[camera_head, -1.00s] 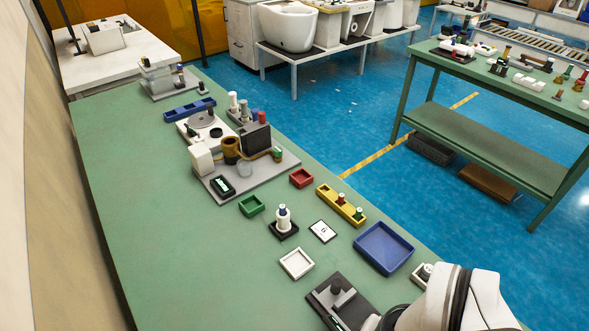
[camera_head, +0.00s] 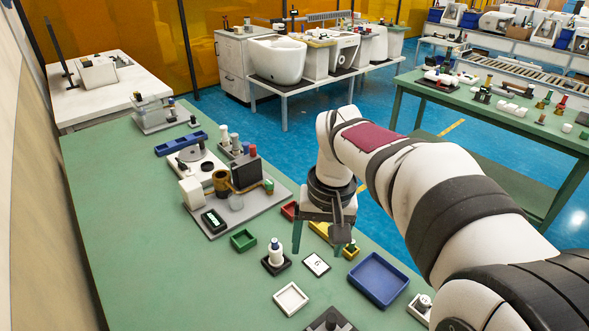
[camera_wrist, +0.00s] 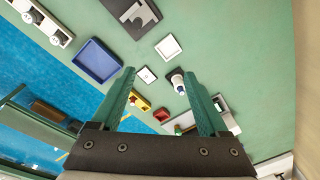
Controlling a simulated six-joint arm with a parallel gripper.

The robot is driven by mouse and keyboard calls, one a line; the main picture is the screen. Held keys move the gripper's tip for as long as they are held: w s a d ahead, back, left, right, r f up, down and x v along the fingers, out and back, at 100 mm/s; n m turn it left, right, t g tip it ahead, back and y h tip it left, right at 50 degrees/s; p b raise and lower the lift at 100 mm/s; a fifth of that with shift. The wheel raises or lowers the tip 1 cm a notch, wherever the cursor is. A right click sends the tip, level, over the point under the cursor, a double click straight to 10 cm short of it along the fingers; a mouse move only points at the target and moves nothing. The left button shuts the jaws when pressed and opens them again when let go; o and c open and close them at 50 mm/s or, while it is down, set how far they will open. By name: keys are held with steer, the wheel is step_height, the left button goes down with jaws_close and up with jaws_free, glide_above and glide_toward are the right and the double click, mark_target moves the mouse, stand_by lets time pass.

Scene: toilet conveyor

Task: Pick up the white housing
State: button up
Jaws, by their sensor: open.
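The white housing (camera_head: 275,253) looks like a small upright white cylinder with a blue part at its top, standing on a black square base (camera_head: 284,264). In the wrist view the white housing (camera_wrist: 178,82) shows just left of the right fingertip, seen from above. My gripper (camera_head: 318,248) points down over the bench, to the right of the housing and apart from it. In the wrist view my gripper (camera_wrist: 159,75) has its two green fingers spread wide, with nothing between them. The housing's lower end is partly hidden by its base.
A yellow tray (camera_head: 321,229) is partly behind my gripper. A grey fixture plate (camera_head: 240,216) stands further back. The bench's left side is clear.

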mark_target(275, 242)
steer(key=w+a+f+n, duration=0.4)
steer(key=w+a+f, duration=0.3)
steer(key=w+a, duration=0.45)
steer(key=shift+t, duration=0.4)
steer(key=w+f, duration=0.1)
steer(key=f, duration=0.4)
steer(key=w+f, duration=0.1)
steer(key=f, duration=0.4)
steer(key=w+d+f, duration=0.1)
steer(key=w+f, duration=0.1)
steer(key=f, duration=0.3)
jaws_close()
